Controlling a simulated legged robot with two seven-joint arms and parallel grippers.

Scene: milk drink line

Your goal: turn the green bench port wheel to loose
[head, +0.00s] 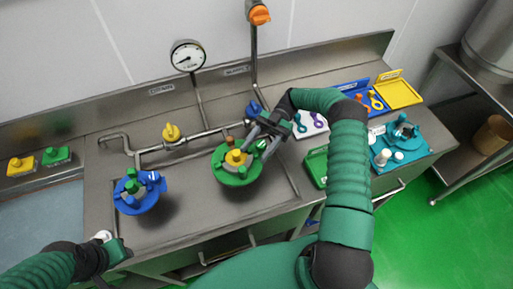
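A round green port (228,177) with a yellow knob (236,157) on top stands on the steel bench, near the middle. A round blue port (137,203) with a green knob (132,187) stands to its left. Which part is the wheel and what its setting is are too small to tell. My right gripper (258,143) reaches down at the upper right edge of the green port, its two dark fingers apart; whether they touch it cannot be told. My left gripper (118,248) is low at the bench's front left edge, its fingers not clear.
Steel pipes with a yellow valve (171,132), a blue valve (254,109) and an orange valve (260,15) run behind the ports. A gauge (188,56) stands at the back. Trays and a teal fixture (398,144) fill the right side. The bench between the ports is clear.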

